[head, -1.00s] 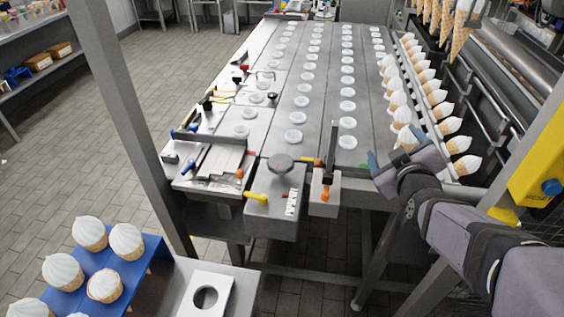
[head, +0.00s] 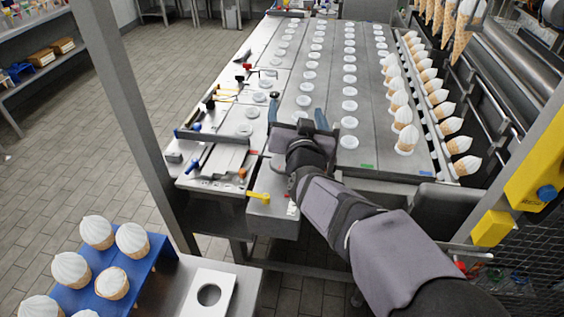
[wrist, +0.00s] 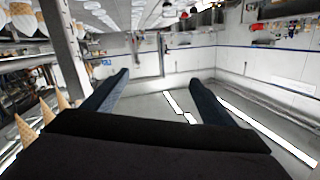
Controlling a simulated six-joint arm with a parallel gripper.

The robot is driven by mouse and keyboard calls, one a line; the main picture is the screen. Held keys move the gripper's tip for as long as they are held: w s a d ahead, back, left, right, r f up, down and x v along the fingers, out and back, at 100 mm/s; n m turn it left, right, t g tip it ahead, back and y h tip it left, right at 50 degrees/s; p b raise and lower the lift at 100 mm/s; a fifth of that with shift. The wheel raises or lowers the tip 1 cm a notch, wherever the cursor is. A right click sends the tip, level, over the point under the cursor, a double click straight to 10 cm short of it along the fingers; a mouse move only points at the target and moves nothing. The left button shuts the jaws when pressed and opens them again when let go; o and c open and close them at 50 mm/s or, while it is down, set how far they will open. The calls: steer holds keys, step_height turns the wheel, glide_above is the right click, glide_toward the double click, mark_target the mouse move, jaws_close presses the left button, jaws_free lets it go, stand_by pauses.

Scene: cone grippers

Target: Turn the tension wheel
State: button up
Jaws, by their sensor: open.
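The likely tension wheel, a grey round knob on the grey box (head: 265,221) at the table's near end, is hidden behind my gripper and forearm now. My gripper (head: 297,109) is over the near end of the table, at the box's far side in the picture, its blue fingers apart. It is open and empty. In the wrist view my gripper (wrist: 158,88) shows the two fingers spread with only floor and room between them, and no wheel. I cannot tell the height of my gripper above the table.
Levers and a raised plate (head: 212,137) stand on the left. The table (head: 385,130) carries rows of white discs. Cones line its right side. A post (head: 118,105) and a blue cone rack (head: 130,283) stand at left.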

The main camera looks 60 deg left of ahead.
steer(key=s+a+f+m+g+h+p, duration=0.1)
steer(key=s+a+f+p, duration=0.1)
steer(key=s+f, duration=0.45)
steer(key=n+t+h+p, duration=0.1)
steer(key=h+p, duration=0.1)
steer(key=h, duration=0.1)
glide_toward(282, 163)
steer(key=shift+w+a+r, duration=0.1)
steer(key=shift+w+a, duration=0.15)
steer(key=shift+a, duration=0.25)
steer(key=shift+w+a+r, duration=0.1)
steer(key=shift+w+a, duration=0.15)
steer(key=shift+a, duration=0.2)
steer(key=shift+d+f+n, duration=0.3)
steer(key=shift+d+f, duration=0.05)
steer(key=shift+f, duration=0.05)
steer(key=shift+p+x, duration=0.95)
steer(key=shift+x, duration=2.8)
steer(key=shift+d, duration=0.1)
steer(key=c, duration=1.1)
steer(key=shift+o, duration=0.2)
